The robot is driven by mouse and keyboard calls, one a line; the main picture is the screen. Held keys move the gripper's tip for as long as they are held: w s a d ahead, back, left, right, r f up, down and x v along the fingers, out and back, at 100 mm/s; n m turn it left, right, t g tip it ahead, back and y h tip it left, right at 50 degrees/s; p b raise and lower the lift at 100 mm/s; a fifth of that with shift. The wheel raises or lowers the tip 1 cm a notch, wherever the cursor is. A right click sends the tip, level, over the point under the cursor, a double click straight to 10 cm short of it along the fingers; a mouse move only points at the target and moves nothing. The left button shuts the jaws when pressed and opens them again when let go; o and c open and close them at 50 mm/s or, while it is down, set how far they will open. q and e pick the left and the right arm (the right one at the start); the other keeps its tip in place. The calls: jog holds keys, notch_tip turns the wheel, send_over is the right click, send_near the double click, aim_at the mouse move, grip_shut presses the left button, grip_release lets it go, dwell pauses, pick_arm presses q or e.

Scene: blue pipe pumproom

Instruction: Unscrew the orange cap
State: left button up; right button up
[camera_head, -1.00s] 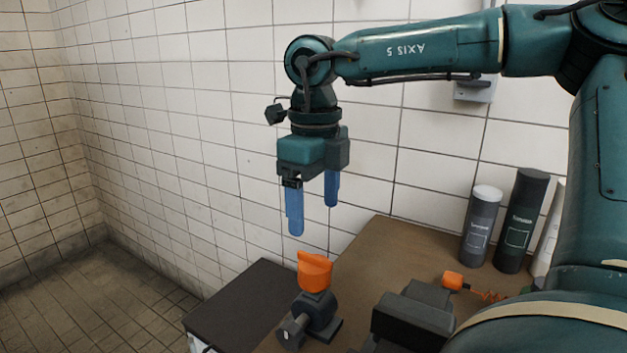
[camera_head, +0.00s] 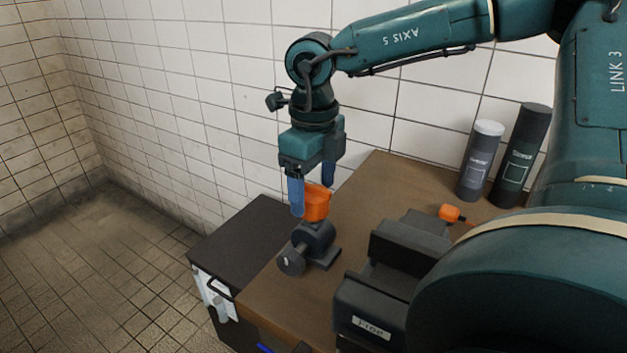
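The orange cap (camera_head: 318,205) sits upright on top of a small dark grey valve-like fitting (camera_head: 318,238) on the brown bench top. My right gripper (camera_head: 312,200) points down over the cap, with its two blue fingers apart. One finger is at the cap's near left side, and the other is behind its top right. The gripper looks open around the cap; I cannot tell whether either finger touches it. My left gripper is not in view.
The brown bench (camera_head: 372,188) stands against a white tiled wall. A dark vise-like block (camera_head: 395,262) is right of the fitting. A small orange piece (camera_head: 449,212) lies behind it. Grey (camera_head: 480,162) and dark (camera_head: 522,157) cylinders stand at the back right. A black-topped cabinet (camera_head: 240,240) is at left.

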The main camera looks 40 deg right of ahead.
jog(key=c, duration=0.9)
jog(key=shift+f+n+b, duration=0.1)
jog(key=shift+n+b, duration=0.25)
jog(key=shift+n, duration=0.05)
jog(key=shift+c, duration=0.2)
jog(key=shift+n+b, duration=0.35)
jog(key=shift+n, duration=0.45)
jog(key=n, duration=0.2)
jog(key=shift+n, duration=0.4)
jog(key=n, duration=0.3)
jog(key=shift+b, duration=0.4)
jog(key=n, duration=0.4)
jog(key=shift+n, duration=0.3)
jog(key=shift+r+n, duration=0.2)
jog(key=shift+n, duration=0.5)
jog(key=n, duration=0.4)
jog(key=shift+n, duration=0.3)
jog(key=n+p, duration=0.1)
jog(key=n, duration=1)
jog(key=shift+p, duration=0.35)
jog(key=o, duration=0.7)
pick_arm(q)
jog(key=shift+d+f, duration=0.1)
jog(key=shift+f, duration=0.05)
pick_arm(e)
jog(key=shift+o, duration=0.2)
